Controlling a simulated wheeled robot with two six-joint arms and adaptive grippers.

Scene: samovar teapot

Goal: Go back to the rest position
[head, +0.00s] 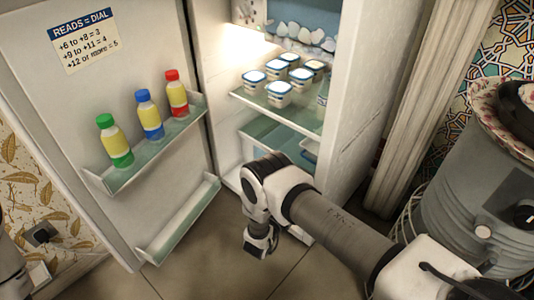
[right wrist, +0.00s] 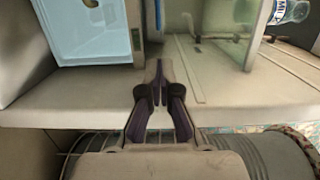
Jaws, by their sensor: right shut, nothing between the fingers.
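My right arm reaches in from the lower right of the head view, and its wrist end (head: 262,240) hangs low in front of the open fridge (head: 352,100). The fingertips are hard to make out there. In the right wrist view my right gripper (right wrist: 159,68) is shut and empty, with its fingers together. It points toward the pale edge of the fridge and touches nothing that I can make out. My left gripper is not in the head view.
The open fridge door (head: 60,110) holds green (head: 114,140), blue (head: 149,115) and red-capped (head: 176,94) bottles. Several white jars (head: 279,93) stand on a glass shelf. A grey ribbed metal vessel (head: 470,200) stands close at right. Floor (head: 200,270) is clear below.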

